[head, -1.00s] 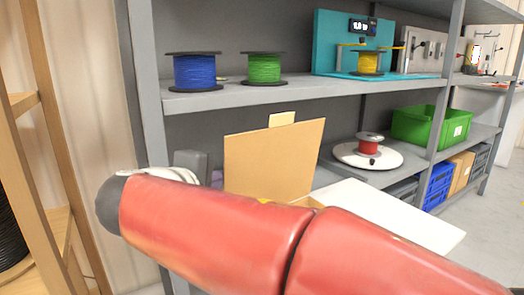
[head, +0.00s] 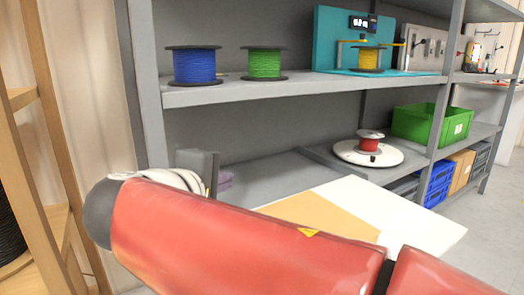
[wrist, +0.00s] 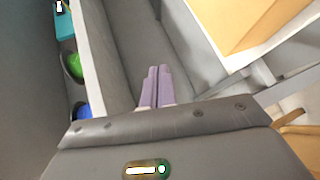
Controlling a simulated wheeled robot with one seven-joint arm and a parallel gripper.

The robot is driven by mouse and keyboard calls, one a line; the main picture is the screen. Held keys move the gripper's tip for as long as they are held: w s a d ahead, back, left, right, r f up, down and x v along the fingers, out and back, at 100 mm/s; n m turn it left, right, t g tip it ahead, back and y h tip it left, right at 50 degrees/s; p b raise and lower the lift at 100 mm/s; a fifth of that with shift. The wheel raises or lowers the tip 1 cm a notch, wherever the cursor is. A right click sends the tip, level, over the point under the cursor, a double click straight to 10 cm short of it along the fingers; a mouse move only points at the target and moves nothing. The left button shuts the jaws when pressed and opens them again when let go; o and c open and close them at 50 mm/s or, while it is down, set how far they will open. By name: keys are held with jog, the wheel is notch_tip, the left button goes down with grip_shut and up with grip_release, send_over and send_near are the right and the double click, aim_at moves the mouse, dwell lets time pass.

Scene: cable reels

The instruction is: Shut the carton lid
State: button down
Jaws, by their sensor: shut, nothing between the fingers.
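The carton (wrist: 235,22) is tan cardboard. In the head view its lid (head: 322,212) lies down, about flat over the carton, and my red arm hides the near part. In the wrist view the carton is at the top right. I cannot tell whether the lid is pressed fully down. My gripper (wrist: 156,72) has purple fingers held together with nothing between them. It is apart from the carton, to its left in both views. In the head view the fingers (head: 225,180) show partly behind my wrist.
The carton rests on a white surface (head: 415,215). Behind it is a grey shelf (head: 300,92) with a blue reel (head: 194,66), a green reel (head: 264,64) and a yellow reel (head: 368,58). A red reel (head: 369,145) and a green bin (head: 430,125) stand lower right.

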jog(key=v, duration=0.6)
jog(key=shift+p, duration=0.4)
jog(key=shift+s, duration=0.15)
